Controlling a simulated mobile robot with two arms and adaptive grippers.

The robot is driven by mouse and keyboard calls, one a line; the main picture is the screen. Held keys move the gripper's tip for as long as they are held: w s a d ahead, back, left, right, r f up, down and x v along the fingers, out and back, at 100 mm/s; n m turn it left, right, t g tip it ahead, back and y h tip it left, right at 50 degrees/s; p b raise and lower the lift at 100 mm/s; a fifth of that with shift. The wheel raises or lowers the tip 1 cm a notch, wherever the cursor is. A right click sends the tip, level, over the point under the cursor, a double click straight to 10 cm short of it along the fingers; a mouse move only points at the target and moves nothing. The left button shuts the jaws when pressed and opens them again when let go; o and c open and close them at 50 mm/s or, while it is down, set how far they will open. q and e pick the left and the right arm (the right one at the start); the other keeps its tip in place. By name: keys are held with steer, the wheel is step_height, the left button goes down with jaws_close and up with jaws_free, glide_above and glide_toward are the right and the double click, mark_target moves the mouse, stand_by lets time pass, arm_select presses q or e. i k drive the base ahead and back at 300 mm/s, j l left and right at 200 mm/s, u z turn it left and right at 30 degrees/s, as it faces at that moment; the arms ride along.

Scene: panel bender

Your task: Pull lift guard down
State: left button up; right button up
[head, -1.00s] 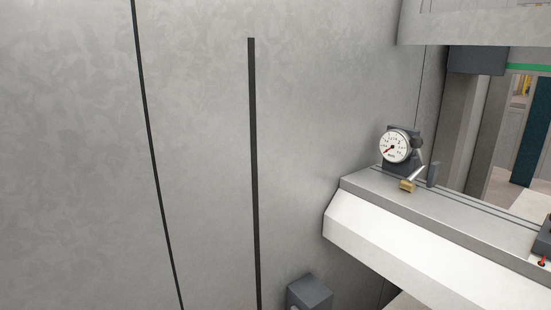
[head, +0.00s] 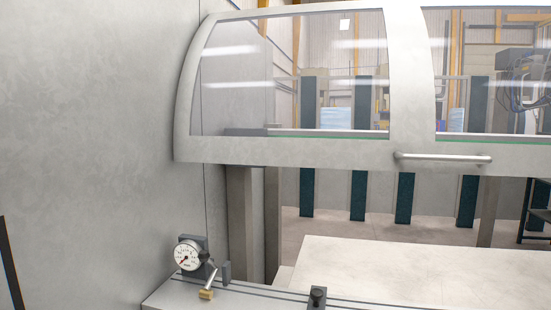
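The lift guard (head: 300,153) is a pale grey curved frame with clear window panels, in the upper right of the head view. It is raised, with an open gap between its lower edge and the machine bed. The guard's right end is outside the picture. Neither of my grippers shows in the head view.
Below the guard is a grey ledge (head: 250,298) with a dial gauge (head: 189,254), a brass-tipped lever (head: 206,293) and a small dark knob (head: 318,297). A pale flat table (head: 400,275) lies behind. A large grey wall panel (head: 90,150) fills the left.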

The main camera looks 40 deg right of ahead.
mark_target(412, 146)
steer(key=z, duration=2.7)
